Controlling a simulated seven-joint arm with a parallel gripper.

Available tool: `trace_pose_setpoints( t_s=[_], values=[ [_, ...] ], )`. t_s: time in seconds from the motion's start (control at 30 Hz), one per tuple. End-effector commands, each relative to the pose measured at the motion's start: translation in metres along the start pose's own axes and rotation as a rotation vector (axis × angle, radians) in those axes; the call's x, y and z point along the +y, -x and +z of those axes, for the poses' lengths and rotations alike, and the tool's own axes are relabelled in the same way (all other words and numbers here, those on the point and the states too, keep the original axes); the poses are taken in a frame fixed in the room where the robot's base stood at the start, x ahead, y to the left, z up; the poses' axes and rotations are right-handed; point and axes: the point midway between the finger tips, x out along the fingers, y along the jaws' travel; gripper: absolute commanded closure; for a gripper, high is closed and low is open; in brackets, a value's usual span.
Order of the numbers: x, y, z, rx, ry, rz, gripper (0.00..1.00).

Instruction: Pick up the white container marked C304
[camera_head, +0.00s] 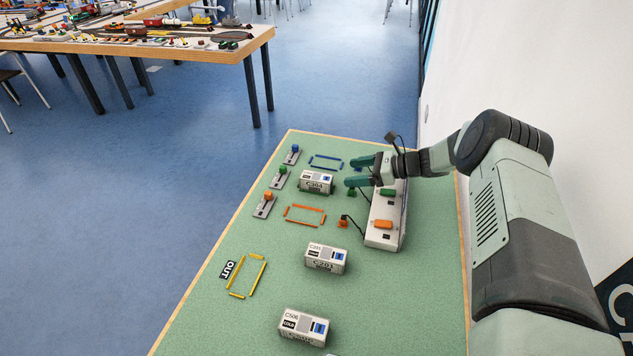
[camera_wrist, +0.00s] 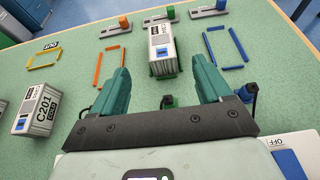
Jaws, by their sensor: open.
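The white container marked C304 (camera_head: 316,182) stands on the green table within the row of coloured outlines, on a green outline that it mostly hides. In the wrist view the C304 container (camera_wrist: 163,48) stands ahead of the fingers, centred between them and apart from them. My gripper (camera_head: 355,171) is open and empty, to the right of the container in the head view. In the wrist view its two teal fingers (camera_wrist: 162,85) are spread wide, with a small green plug between them.
Other white containers, C201 (camera_head: 326,258) and C506 (camera_head: 303,326), stand nearer. Blue (camera_head: 326,162), orange (camera_head: 304,215) and yellow (camera_head: 247,276) outlines lie empty. Small lever units (camera_head: 279,178) line the left edge. A white switch box (camera_head: 386,218) with cabled plugs lies under my wrist.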

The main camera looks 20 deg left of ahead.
Motion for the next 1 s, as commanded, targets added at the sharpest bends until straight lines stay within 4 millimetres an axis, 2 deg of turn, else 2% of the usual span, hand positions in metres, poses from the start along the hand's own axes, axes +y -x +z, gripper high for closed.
trace_pose_setpoints(
  t_s=[0.3, 0.47, 0.7, 1.0],
  values=[
    [0.001, -0.046, 0.0, 0.001, 0.002, 0.004, 0.22],
    [0.001, -0.061, 0.0, 0.002, 0.003, 0.004, 0.22],
    [-0.001, -0.097, 0.0, 0.003, 0.003, 0.004, 0.22],
    [-0.001, -0.104, 0.001, 0.003, 0.003, 0.002, 0.22]
  ],
)
